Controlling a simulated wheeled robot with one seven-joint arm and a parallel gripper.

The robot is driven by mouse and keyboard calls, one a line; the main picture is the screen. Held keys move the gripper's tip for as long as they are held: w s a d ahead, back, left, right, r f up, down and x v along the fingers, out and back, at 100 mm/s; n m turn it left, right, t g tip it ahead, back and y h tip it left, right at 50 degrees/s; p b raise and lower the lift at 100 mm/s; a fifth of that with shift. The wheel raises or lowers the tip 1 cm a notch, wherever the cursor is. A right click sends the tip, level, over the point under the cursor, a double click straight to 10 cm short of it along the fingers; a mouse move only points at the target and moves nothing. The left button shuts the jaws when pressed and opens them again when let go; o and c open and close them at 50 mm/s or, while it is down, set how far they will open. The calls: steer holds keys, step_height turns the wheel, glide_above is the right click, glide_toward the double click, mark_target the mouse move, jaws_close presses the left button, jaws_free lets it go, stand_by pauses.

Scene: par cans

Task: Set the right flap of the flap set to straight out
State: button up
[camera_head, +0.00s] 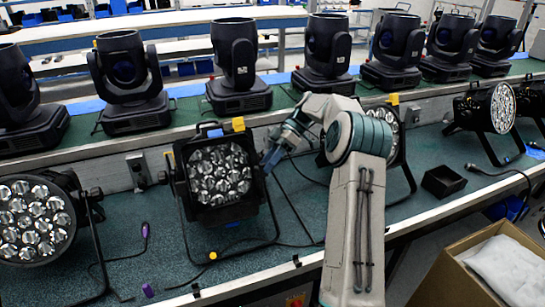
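The par can in the middle (217,172) has a square black front around its cluster of clear lenses, and stands on a black yoke. Dark plates border this front, which I take as the flap set. The right flap is a thin dark strip beside my wrist, and its angle is hard to tell. My arm reaches in from the lower right, and my gripper (268,163) is at the right edge of this par can. The fingertips are small and dark against it, so I cannot tell whether they are open or touch the flap.
Round par cans stand left (35,222) and far right (502,108); another is partly behind my arm. Several moving heads line the shelf behind. A black open box (444,181) and cables lie on the green bench. A cardboard box (452,270) stands front right.

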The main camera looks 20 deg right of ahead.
steer(key=p+v, duration=1.3)
steer(key=shift+r+p, duration=0.35)
steer(key=shift+p, duration=0.05)
steer(key=shift+w+d, duration=0.1)
steer(key=shift+d, duration=0.1)
stand_by(0.6)
